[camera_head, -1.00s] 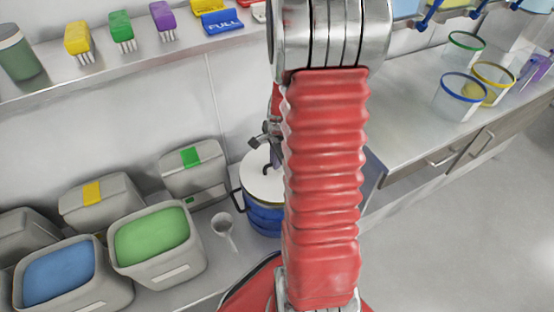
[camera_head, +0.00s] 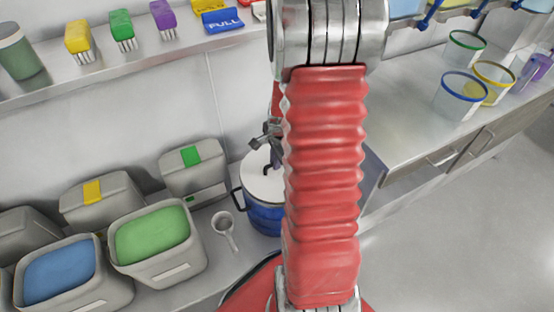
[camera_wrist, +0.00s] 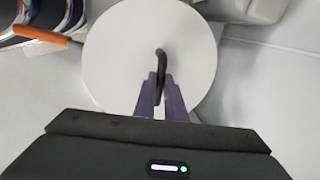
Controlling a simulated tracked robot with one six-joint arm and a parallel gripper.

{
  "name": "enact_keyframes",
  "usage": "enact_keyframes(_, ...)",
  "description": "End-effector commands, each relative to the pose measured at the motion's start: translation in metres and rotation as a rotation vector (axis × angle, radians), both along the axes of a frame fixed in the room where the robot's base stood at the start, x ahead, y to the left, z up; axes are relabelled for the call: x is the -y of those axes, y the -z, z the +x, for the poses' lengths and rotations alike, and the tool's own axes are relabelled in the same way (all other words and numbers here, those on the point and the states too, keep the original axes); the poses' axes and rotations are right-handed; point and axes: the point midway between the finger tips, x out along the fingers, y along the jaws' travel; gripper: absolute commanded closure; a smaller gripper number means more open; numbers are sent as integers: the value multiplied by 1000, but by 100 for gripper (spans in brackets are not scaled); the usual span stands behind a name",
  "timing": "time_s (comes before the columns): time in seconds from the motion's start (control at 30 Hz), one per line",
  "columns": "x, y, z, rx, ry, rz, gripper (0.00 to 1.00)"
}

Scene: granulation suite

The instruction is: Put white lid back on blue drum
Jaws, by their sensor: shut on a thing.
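The blue drum (camera_head: 264,217) stands on the counter in the head view, partly hidden behind my red arm. The round white lid (camera_head: 262,180) shows at the drum's top; whether it is fully seated I cannot tell. In the wrist view the white lid (camera_wrist: 120,60) fills the upper middle, with a dark curved handle (camera_wrist: 161,62) on it. My gripper (camera_wrist: 164,88) is shut on that handle, its two purple-grey fingers close together around it. In the head view my gripper (camera_head: 274,158) is mostly hidden by my arm. The drum is hidden beneath the lid in the wrist view.
Left of the drum are a scoop (camera_head: 224,226) and open bins of green (camera_head: 203,262) and blue powder (camera_head: 17,290). A closed grey bin (camera_head: 205,178) stands behind. A side counter (camera_head: 405,130) holds several clear tubs. An orange-handled item (camera_wrist: 40,35) lies near the lid.

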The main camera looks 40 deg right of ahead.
Motion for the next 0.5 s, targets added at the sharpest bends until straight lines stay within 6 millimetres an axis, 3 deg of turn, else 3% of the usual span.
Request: enact_keyframes(0.5,0,6,0,0,1,0,100)
